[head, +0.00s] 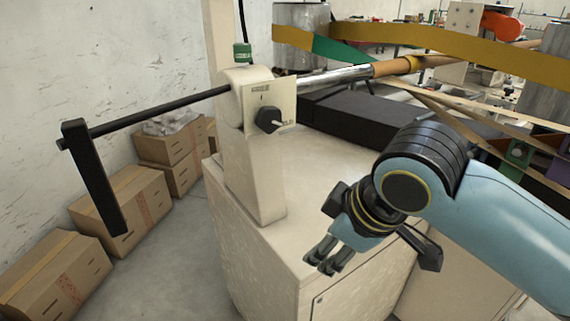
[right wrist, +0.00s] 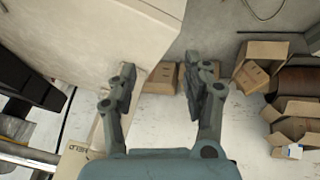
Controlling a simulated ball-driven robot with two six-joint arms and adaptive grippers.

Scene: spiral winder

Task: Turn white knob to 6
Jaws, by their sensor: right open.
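A cream plate (head: 280,103) with small print faces me on the winder's upright post. A dark faceted knob (head: 268,120) sits on it; I cannot make out a white knob or a number 6. My right gripper (head: 322,256) points down in front of the cream cabinet, below and to the right of the knob, touching nothing. In the right wrist view its two fingers (right wrist: 160,88) are spread and empty. Part of the printed plate (right wrist: 72,155) shows there at the lower left. My left gripper is out of view.
A black crank handle (head: 95,178) on a long rod juts left from the post (head: 255,175). The cream cabinet top (head: 320,165) is mostly bare. Cardboard boxes (head: 135,208) line the left wall. A black block (head: 350,122) lies behind the post.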

